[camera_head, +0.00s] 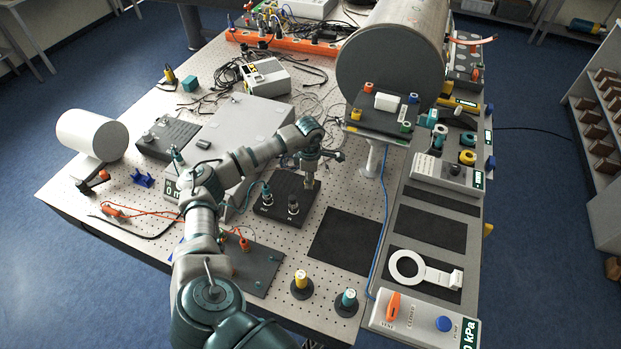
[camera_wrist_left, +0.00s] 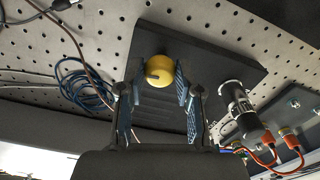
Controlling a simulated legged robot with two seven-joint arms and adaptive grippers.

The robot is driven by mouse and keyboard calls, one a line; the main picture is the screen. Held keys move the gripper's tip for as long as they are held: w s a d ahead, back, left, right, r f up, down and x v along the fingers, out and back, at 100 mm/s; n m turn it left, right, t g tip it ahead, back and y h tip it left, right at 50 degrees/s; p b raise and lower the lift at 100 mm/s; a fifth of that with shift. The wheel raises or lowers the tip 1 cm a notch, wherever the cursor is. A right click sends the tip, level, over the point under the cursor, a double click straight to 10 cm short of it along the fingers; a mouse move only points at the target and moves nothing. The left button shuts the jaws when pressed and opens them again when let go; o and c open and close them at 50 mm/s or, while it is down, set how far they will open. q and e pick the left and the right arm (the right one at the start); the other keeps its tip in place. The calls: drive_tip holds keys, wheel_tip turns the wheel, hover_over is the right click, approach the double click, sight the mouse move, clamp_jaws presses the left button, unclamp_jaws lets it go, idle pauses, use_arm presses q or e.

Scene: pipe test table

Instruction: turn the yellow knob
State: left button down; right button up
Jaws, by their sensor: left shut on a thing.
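The yellow knob (camera_wrist_left: 160,70) is round, with a dark notch in its face. It sits on a black base plate (camera_wrist_left: 215,58) in the left wrist view. My left gripper (camera_wrist_left: 160,84) has its two blue-padded fingers on either side of the knob, shut on it. In the head view my left gripper (camera_head: 310,178) reaches down to the back right of the black plate (camera_head: 272,216). The yellow knob cannot be made out there behind the fingers. My right gripper is in neither view.
A metal cylinder connector (camera_wrist_left: 240,108) and orange-red plugs (camera_wrist_left: 292,139) are close by. A grey box (camera_head: 245,128) lies behind my arm. A black mat (camera_head: 345,240) to the right is clear.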

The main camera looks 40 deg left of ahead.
use_arm(q)
drive_tip(key=c, duration=0.8)
unclamp_jaws()
drive_tip(key=shift+s+a, duration=0.1)
drive_tip(key=shift+a, duration=0.15)
drive_tip(key=shift+o, duration=0.2)
drive_tip(key=shift+a, duration=0.1)
wheel_tip(320, 180, up, 12)
drive_tip(key=shift+f, duration=0.15)
